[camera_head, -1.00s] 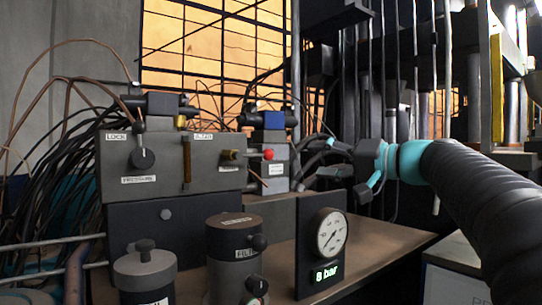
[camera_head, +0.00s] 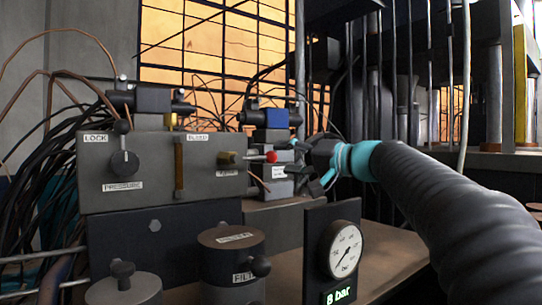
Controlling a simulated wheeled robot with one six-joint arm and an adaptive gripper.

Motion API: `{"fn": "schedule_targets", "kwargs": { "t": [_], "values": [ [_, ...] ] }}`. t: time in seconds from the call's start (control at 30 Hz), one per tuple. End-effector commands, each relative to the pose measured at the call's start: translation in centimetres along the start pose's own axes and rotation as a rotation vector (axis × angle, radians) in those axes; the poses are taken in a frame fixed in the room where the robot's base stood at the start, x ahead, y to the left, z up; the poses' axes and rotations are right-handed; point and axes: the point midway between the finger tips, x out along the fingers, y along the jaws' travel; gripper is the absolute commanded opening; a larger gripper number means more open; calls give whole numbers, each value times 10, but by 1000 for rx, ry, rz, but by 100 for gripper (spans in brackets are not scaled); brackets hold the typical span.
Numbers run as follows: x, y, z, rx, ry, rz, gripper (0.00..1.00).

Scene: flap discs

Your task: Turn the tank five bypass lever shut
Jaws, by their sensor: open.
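My gripper (camera_head: 308,163) is open at the end of my dark, ribbed arm with a teal band. Its fingers point left toward a small grey valve block (camera_head: 276,190) with a white label, close to its right side. I cannot tell whether they touch it. A red ball knob (camera_head: 271,156) sits at the block's upper left, left of the fingers, on what may be a lever. No readable label names tank five or bypass, so I cannot tell for certain which lever is the bypass lever. The fingers appear empty.
A large grey block (camera_head: 150,185) with LOCK, BLEED and PRESSURE labels stands at left. A black filter canister (camera_head: 231,262) and a gauge panel (camera_head: 337,250) reading 8 bar stand in front on the brown bench (camera_head: 395,250). Cables and hoses hang behind.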

Motion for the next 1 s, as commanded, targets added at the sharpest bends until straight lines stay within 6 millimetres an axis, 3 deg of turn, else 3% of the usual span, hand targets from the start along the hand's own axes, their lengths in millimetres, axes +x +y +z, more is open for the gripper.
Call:
{"fn": "schedule_targets", "kwargs": {
  "t": [0.1, 0.3, 0.7, 0.73, 0.93, 1.0],
  "values": [
    [22, -2, 0, 1, -3, -3, 57],
    [44, -2, 1, 1, -3, -3, 57],
    [52, -1, 1, 0, -2, -2, 57],
    [52, -1, 1, 0, -2, -2, 55],
    [52, -1, 1, 0, -2, -2, 5],
    [52, -1, 1, 0, -2, -2, 0]
  ]
}}
